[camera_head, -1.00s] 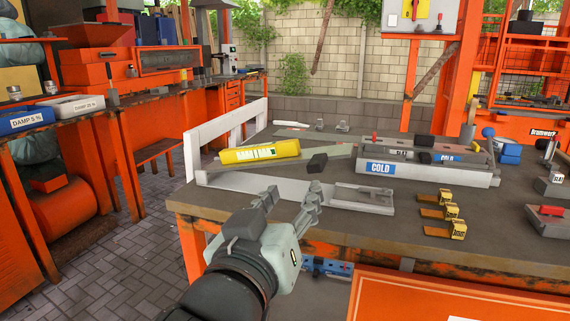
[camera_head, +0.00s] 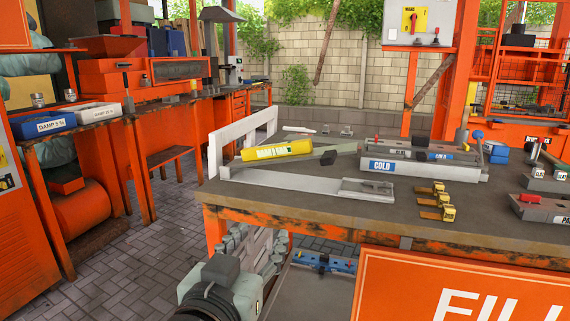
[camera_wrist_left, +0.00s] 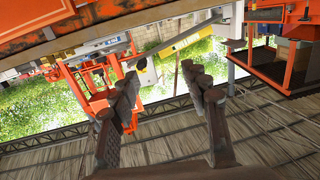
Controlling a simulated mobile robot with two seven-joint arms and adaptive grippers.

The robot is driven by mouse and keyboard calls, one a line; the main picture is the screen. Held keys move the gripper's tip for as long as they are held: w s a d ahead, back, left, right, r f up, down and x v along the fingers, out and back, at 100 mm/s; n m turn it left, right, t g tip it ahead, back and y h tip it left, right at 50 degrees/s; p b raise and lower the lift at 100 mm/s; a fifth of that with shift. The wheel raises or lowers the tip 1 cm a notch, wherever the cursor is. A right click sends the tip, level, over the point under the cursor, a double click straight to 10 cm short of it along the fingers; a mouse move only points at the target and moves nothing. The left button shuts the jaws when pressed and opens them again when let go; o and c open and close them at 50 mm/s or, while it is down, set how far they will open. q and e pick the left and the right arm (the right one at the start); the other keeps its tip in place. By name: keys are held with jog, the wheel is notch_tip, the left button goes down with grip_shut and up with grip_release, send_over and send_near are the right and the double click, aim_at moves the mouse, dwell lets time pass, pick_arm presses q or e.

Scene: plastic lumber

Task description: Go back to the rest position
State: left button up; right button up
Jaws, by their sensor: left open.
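My left gripper (camera_head: 252,252) is low in the head view, in front of and below the front left edge of the workbench (camera_head: 330,208). Its pale wrist body shows, and its grey fingers blend into grey shapes behind. In the left wrist view the two dark jointed fingers (camera_wrist_left: 162,78) stand apart with nothing between them. My right gripper is in neither view.
An orange sign (camera_head: 455,290) hangs at the front right. The paved floor (camera_head: 125,262) to the left is clear.

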pick_arm(q)
jog(key=a+f+m+g+y, duration=0.1)
jog(key=a+f+g+y, duration=0.2)
jog(key=a+f, duration=1.05)
jog(key=a+f+m+g+y, duration=0.1)
jog(key=a+f+g+y, duration=0.3)
jog(key=a+f, duration=0.95)
jog(key=s+a+f+g+y, duration=0.1)
jog(key=s+a+f+g, duration=0.2)
jog(key=s+a+f, duration=0.65)
jog(key=s+a+f+g+y, duration=0.1)
jog(key=s+a+f+g, duration=0.2)
jog(key=s+a+f, duration=0.65)
jog(key=d+f+n+h, duration=0.1)
jog(key=d+f, duration=0.3)
jog(key=d, duration=0.7)
jog(key=d+f+n+h, duration=0.2)
jog(key=d+f, duration=0.2)
jog(key=d, duration=0.8)
jog(key=shift+s+d+f+n+g+h, duration=0.15)
jog(key=shift+s+n+g+h, duration=0.15)
jog(key=shift+g+h, duration=0.1)
